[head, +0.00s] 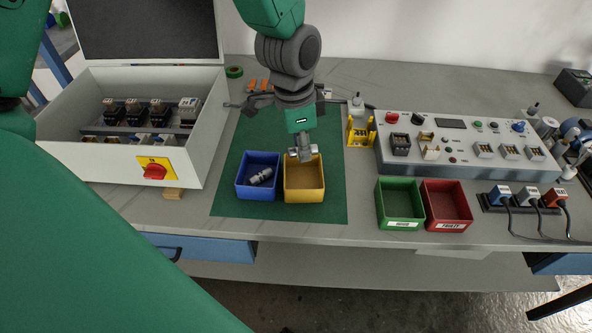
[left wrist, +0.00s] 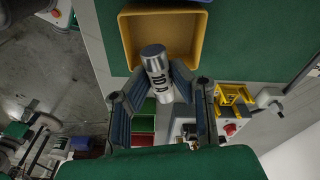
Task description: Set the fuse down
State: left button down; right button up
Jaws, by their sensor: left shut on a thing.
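My left gripper (head: 302,150) is above the back part of the yellow bin (head: 304,196), on the green mat. It is shut on a grey cylindrical fuse marked 10A (left wrist: 157,72), which shows best in the left wrist view. In that view the fuse lies between the two dark fingers (left wrist: 163,95), with its far end over the near rim of the yellow bin (left wrist: 127,40). The visible floor of the yellow bin is empty. The blue bin (head: 243,190) beside it holds grey fuses (head: 261,176). My right gripper does not show.
A green bin (head: 383,205) and a red bin (head: 466,205) stand to the right. A yellow stand (head: 361,134) and a test panel (head: 455,168) are behind them. An open white cabinet (head: 100,165) stands left. The mat (head: 335,200) is clear around the two bins.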

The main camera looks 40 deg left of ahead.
pick_arm(q)
jog(key=shift+w+a+r+m, duration=0.1)
jog(key=shift+w+a+m, duration=0.15)
jog(key=shift+m, duration=0.65)
send_over(304, 183)
jog(key=f, duration=0.5)
jog(key=shift+s+d+f, duration=0.15)
jog(key=shift+d, duration=0.05)
jog(key=shift+a+f, duration=0.3)
jog(key=shift+f, duration=0.35)
jog(key=f, duration=0.3)
jog(key=shift+a+f, duration=0.15)
jog(key=shift+a, duration=0.1)
jog(key=shift+f, duration=0.15)
jog(key=shift+d, duration=0.3)
jog(key=shift+d+b, duration=0.15)
jog(key=shift+b, duration=0.15)
jog(key=c, duration=1.4)
grip_release()
jog(key=shift+f, duration=0.1)
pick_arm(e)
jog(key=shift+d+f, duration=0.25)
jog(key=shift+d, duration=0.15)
pick_arm(q)
jog(key=shift+a, duration=0.2)
